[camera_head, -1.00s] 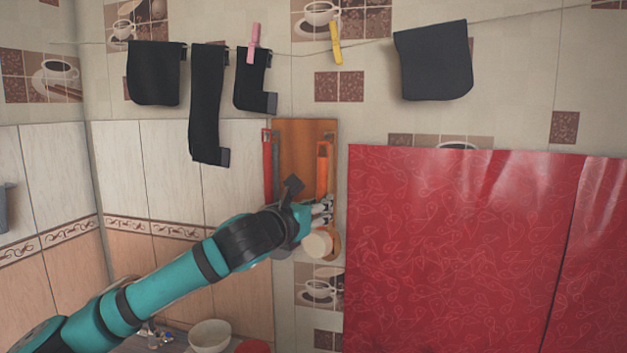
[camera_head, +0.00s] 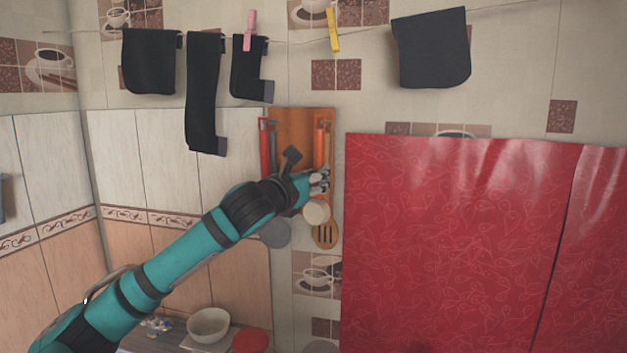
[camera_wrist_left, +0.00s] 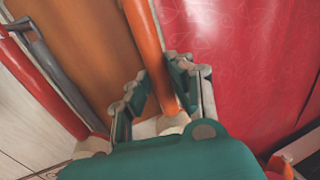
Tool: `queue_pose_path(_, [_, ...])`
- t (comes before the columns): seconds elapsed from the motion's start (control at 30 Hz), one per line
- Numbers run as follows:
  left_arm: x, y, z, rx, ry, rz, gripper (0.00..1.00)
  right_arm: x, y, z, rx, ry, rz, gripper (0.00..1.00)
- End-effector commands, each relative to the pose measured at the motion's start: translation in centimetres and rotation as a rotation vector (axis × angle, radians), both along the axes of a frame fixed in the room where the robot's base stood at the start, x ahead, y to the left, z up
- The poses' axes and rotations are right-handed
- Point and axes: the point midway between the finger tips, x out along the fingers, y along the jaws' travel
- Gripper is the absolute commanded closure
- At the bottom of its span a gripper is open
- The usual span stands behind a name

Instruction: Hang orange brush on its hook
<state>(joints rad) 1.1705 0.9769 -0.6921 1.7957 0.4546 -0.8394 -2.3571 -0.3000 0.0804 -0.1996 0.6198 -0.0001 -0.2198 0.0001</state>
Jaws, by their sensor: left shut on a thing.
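The orange brush has a long orange handle (camera_head: 319,136) and a pale round head (camera_head: 316,211). It is upright in front of the right part of the brown wooden board (camera_head: 292,122) on the wall. My left gripper (camera_head: 320,181) is shut on its handle, above the head. In the left wrist view the orange handle (camera_wrist_left: 150,45) runs up between the fingers (camera_wrist_left: 160,92). The handle top is near the board's upper edge. I cannot make out the hook or whether the handle touches it. My right gripper is not in view.
A red-handled tool (camera_head: 265,145) and a grey-handled one hang at the board's left. A slotted wooden spatula (camera_head: 325,236) hangs close behind the brush. Red oilcloth (camera_head: 450,240) covers the right. Black cloths (camera_head: 205,95) hang above on a line.

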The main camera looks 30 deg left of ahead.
Motion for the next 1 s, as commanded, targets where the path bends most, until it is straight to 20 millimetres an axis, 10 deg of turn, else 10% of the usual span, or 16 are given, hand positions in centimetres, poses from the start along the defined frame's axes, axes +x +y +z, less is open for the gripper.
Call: queue_pose_path(1.0, [4.9, 1.4, -1.1, -0.001, 0.002, 0.004, 1.0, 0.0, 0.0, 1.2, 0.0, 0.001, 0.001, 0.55])
